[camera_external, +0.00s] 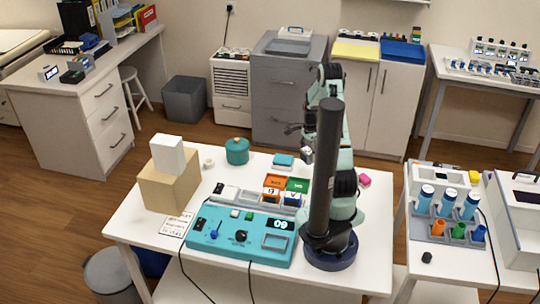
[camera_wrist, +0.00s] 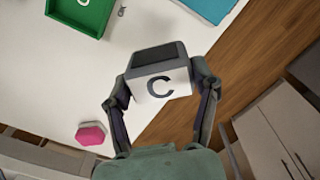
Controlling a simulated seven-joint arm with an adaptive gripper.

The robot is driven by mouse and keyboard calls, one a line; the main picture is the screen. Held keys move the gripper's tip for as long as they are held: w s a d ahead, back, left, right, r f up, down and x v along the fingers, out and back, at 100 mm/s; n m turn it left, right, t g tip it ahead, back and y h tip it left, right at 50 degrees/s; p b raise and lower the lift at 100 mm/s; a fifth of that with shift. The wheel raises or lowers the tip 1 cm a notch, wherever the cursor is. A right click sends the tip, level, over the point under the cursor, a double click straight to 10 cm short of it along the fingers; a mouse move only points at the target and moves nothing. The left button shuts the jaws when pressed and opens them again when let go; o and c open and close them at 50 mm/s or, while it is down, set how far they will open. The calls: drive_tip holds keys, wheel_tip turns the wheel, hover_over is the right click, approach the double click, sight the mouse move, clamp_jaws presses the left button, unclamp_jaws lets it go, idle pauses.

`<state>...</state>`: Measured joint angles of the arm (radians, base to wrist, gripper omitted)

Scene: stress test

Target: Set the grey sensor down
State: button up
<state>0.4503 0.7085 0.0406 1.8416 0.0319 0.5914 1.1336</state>
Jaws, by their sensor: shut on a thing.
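In the external view, my gripper (camera_external: 299,138) is over the back part of the white table, behind the coloured bins. The sensor is small and partly hidden by my arm there. I cannot tell whether its underside touches the table.
A green bin (camera_wrist: 82,14) and a pink hexagonal piece (camera_wrist: 91,133) lie on the table near my gripper. An orange bin (camera_external: 273,184), a teal block (camera_external: 283,161) and a teal console (camera_external: 220,236) are nearby. Bare table (camera_wrist: 60,75) shows between the bin and the pink piece.

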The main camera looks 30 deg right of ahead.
sight(306, 159)
drive_tip(key=shift+w+d+f, duration=0.1)
drive_tip(key=shift+w+f, duration=0.1)
drive_tip(key=shift+f, duration=0.1)
drive_tip(key=shift+w+d+f, duration=0.1)
drive_tip(key=shift+w+f, duration=0.1)
drive_tip(key=shift+f, duration=1.55)
drive_tip(key=o, duration=1.2)
drive_tip(key=shift+f, duration=0.1)
